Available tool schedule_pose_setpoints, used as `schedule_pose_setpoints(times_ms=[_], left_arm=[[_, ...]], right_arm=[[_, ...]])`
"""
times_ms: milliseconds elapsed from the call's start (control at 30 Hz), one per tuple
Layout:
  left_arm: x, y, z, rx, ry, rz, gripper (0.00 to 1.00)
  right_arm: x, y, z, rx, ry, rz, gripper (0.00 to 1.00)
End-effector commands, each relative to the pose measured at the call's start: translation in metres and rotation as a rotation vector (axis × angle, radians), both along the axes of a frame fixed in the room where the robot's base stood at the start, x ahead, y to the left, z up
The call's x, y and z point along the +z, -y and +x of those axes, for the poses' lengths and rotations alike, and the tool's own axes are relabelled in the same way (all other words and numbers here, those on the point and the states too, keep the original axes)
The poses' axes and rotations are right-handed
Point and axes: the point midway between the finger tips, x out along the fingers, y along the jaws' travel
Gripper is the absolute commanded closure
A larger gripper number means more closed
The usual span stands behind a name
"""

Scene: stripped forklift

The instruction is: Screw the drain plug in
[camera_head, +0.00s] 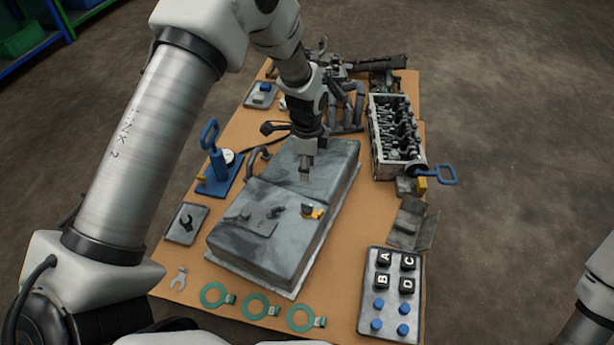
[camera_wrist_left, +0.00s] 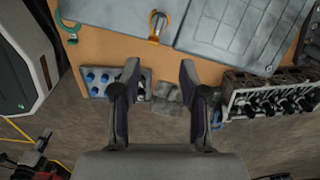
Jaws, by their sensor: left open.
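The grey metal pan (camera_head: 280,235) lies on the brown work table, its broad face up. A small dark plug with an orange part (camera_head: 312,211) is at its right side; I cannot tell how deep it sits. It also shows at the top of the left wrist view as a plug with an orange ring (camera_wrist_left: 157,24). My left gripper (camera_head: 306,172) points down over the far half of the pan, apart from the plug. In the left wrist view its two fingers (camera_wrist_left: 158,75) are spread, with nothing between them. My right gripper is out of view.
A cylinder head (camera_head: 377,150) stands at the back right. A tray with lettered black blocks and blue caps (camera_head: 370,318) lies front right. A blue-handled tool (camera_head: 218,172) stands left of the pan.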

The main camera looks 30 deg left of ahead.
Motion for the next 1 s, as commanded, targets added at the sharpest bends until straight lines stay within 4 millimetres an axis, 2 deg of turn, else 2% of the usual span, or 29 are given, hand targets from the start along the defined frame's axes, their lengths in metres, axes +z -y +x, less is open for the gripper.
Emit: schedule_pose_setpoints(times_ms=[167,200,333,367,400,500,667,1000], left_arm=[[-0.008,0.0,0.003,0.631,0.015,-0.007,0.56],[-0.016,0.0,0.004,0.785,0.016,-0.009,0.56],[-0.047,-0.001,0.003,1.207,0.015,-0.014,0.56],[-0.057,-0.001,0.002,1.28,0.014,-0.013,0.56],[-0.077,-0.001,0.0,1.337,0.009,-0.011,0.56],[-0.091,-0.001,-0.003,1.327,-0.001,-0.003,0.56],[-0.1,-0.001,-0.004,1.326,-0.004,-0.001,0.56],[-0.16,-0.001,-0.004,1.324,-0.004,-0.001,0.56]], right_arm=[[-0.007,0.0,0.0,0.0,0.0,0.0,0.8],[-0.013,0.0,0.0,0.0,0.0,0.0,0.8],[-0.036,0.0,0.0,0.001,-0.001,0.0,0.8],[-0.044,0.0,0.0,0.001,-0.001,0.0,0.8],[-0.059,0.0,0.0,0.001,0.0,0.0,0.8],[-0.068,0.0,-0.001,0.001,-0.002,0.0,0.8],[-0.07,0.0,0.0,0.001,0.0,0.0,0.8],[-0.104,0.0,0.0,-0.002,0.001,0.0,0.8]])
